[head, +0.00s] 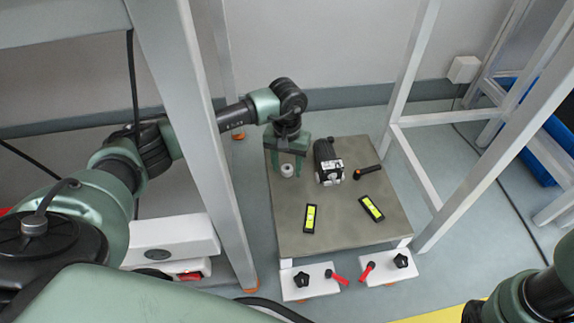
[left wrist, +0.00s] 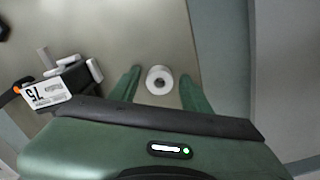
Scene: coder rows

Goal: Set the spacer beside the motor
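In the left wrist view the spacer (left wrist: 159,80) is between the fingertips, with a gap on each side. My left gripper (head: 288,160) is open above and around the spacer, pointing down. My right gripper is not in view; only part of that arm shows at bottom right.
The table (head: 345,235) also bears a black tool with an orange end (head: 367,172) and two black-and-yellow blocks (head: 310,218) (head: 371,207). White posts, including one at right (head: 410,80), stand around it.

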